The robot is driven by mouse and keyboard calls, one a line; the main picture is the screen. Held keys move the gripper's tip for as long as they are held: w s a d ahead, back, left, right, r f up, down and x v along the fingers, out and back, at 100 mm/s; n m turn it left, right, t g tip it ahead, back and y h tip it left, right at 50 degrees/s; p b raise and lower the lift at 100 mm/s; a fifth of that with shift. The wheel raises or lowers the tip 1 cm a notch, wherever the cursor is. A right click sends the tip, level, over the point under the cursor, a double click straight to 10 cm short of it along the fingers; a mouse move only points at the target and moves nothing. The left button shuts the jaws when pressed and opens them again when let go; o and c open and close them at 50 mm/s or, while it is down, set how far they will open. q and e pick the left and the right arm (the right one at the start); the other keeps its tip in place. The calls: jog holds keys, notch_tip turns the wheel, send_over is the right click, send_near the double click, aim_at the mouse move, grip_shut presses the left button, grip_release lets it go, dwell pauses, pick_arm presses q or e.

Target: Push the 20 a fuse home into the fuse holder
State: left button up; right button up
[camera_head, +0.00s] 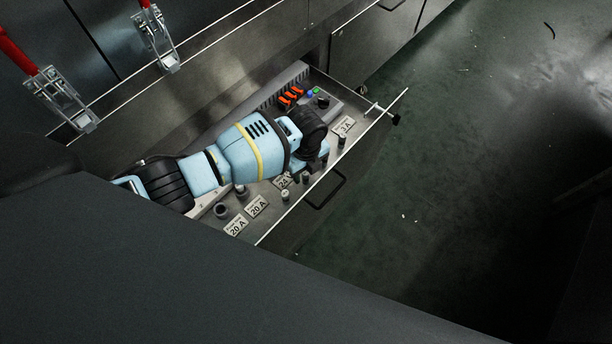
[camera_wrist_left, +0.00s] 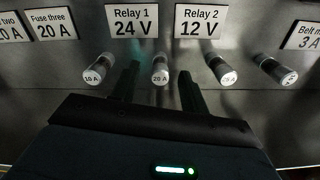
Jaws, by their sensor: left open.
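The 20 A fuse is a small grey cylinder with a white end marked 20 A (camera_wrist_left: 160,76). It stands in a row with other fuses in the left wrist view. My left gripper (camera_wrist_left: 160,72) is open, with one dark finger on each side of this fuse; I cannot tell whether they touch it. In the head view my left gripper (camera_head: 314,165) is over the drawer's front part, its fingers largely hidden. Two dark round holders (camera_head: 222,210) stand behind the 20 A labels (camera_head: 257,206); which holder is meant, and whether it is empty, is unclear. My right gripper is not in view.
A 10 A fuse (camera_wrist_left: 97,69) and a 25 A fuse (camera_wrist_left: 221,70) flank the 20 A fuse closely. Another fuse (camera_wrist_left: 278,70) lies farther right. The open drawer has a front handle (camera_head: 326,190). Orange switches (camera_head: 290,95) stand at its far end. Clear green floor lies right.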

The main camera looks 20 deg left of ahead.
aim_at(306, 172)
pick_arm(q)
grip_shut()
notch_tip(306, 172, up, 9)
jog(key=p, duration=0.3)
jog(key=shift+f, duration=0.1)
jog(key=shift+r, duration=0.7)
